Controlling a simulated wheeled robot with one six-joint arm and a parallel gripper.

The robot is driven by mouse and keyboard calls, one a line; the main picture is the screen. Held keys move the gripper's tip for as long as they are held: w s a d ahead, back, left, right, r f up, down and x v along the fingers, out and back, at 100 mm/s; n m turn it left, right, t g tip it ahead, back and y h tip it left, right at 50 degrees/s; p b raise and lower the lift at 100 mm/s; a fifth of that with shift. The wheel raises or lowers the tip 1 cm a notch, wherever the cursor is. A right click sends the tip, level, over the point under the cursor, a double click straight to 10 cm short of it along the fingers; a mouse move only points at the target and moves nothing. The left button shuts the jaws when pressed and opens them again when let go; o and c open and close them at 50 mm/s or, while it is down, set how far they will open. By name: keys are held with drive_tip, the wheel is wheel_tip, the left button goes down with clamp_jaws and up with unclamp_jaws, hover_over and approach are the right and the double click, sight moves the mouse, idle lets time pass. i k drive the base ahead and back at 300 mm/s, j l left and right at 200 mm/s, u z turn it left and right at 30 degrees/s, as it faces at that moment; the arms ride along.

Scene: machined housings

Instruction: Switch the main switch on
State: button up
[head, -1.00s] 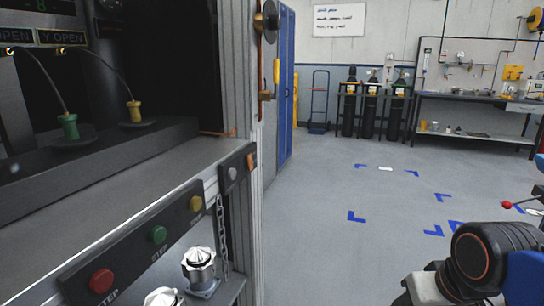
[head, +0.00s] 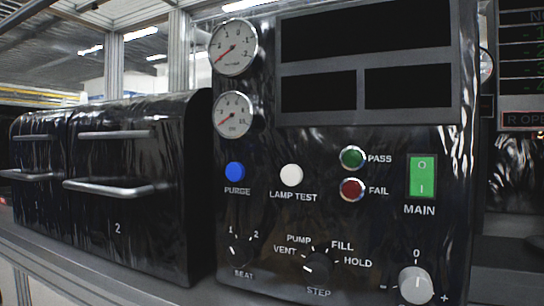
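The main switch (head: 422,176) is a green rocker on the right side of a glossy black panel, with the label MAIN under it. It has an O mark on its upper half and an I mark on its lower half. I cannot tell which half is pressed in. The display windows above it are dark. My gripper does not show in the head view, and nothing covers the switch.
The panel also bears a blue PURGE button (head: 235,172), a white LAMP TEST button (head: 291,175), PASS (head: 352,157) and FAIL (head: 352,189) lamps, a STEP selector (head: 317,267) and a grey knob (head: 416,285). Black drawers with bar handles (head: 110,187) stand at left.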

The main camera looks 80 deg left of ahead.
sight(422, 169)
drive_tip(key=u, duration=2.3)
